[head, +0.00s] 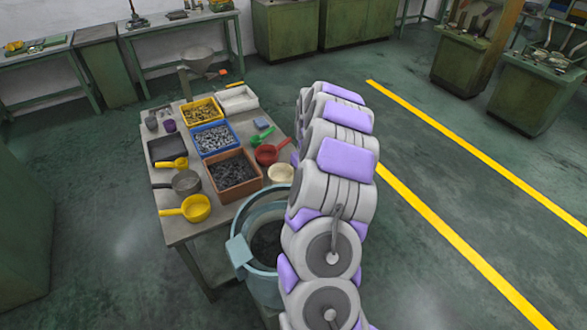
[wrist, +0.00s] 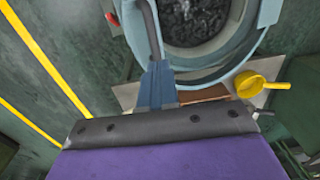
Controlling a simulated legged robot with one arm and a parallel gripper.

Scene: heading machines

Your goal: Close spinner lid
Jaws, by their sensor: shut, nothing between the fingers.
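The spinner is a pale blue-green round tub (head: 240,250) in the head view, beside the table's front right corner. Its top is open and dark pieces lie inside. The wrist view shows its rim (wrist: 258,20) and the dark contents at the top. I cannot make out the lid for certain. My gripper (wrist: 156,72) shows as narrow blue fingers in the wrist view, shut and empty, close to the near rim. A dark curved bar (wrist: 149,25) runs up from the fingertips; I cannot tell whether they touch it. My arm hides the gripper in the head view.
The table (head: 180,233) holds a yellow bin (head: 202,111), a blue bin (head: 214,138), a brown bin (head: 234,174) and several scoops, including a yellow one (head: 196,208). A yellow floor line (head: 440,230) runs at right. Open green floor lies beyond my arm.

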